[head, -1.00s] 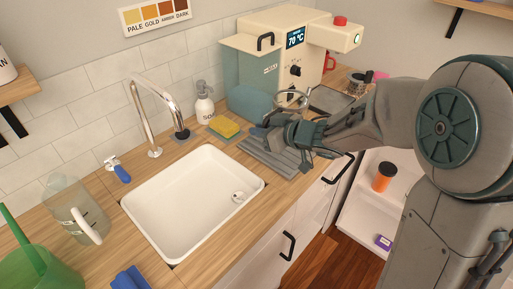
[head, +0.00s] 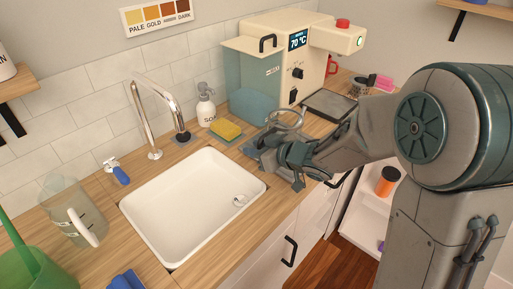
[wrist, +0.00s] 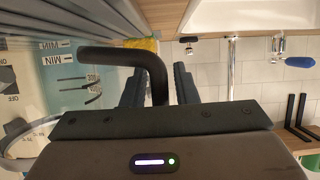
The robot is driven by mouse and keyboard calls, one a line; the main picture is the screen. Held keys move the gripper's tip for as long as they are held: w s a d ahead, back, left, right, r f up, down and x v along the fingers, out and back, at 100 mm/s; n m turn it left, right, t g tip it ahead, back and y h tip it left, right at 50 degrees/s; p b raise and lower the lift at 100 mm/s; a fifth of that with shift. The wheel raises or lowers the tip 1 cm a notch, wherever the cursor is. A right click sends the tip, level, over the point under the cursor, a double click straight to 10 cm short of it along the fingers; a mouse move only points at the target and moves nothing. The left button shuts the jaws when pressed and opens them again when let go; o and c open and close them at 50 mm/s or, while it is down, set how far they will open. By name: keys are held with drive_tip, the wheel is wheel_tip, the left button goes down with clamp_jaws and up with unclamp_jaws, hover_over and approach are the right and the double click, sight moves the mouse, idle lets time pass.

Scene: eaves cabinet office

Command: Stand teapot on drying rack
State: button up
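The teapot is clear glass with a black handle; its round rim (head: 286,117) shows above my gripper in the head view. In the wrist view its black handle (wrist: 157,75) passes between the two fingers, and its glass body, with printed marks, is at the left. Whether the teapot touches the rack is hidden.
The white sink (head: 190,205) is left of the rack. A yellow sponge (head: 226,129) and a soap bottle (head: 206,108) stand behind it. The cream machine (head: 285,60) with a blue-grey tank is at the back. A dark tray (head: 328,106) lies before the machine.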

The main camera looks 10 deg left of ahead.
drive_tip(key=shift+o, duration=0.4)
drive_tip(key=shift+r, duration=0.15)
drive_tip(key=shift+d+r, duration=0.15)
drive_tip(key=p+v, duration=0.2)
drive_tip(key=v, duration=1)
drive_tip(key=w+d+r+m+t+h, duration=0.2)
drive_tip(key=d+m+t+h, duration=0.2)
drive_tip(key=d+m+h, duration=0.8)
drive_tip(key=s+d+f+g, duration=0.1)
drive_tip(key=s+g, duration=0.3)
drive_tip(key=s, duration=0.4)
drive_tip(key=s+d+f+g, duration=0.1)
drive_tip(key=s+d+g, duration=0.3)
drive_tip(key=s, duration=0.5)
drive_tip(key=shift+s+d+f+y, duration=0.15)
drive_tip(key=shift+d+f+y, duration=0.15)
drive_tip(key=shift+d+f, duration=0.05)
drive_tip(key=shift+r, duration=0.1)
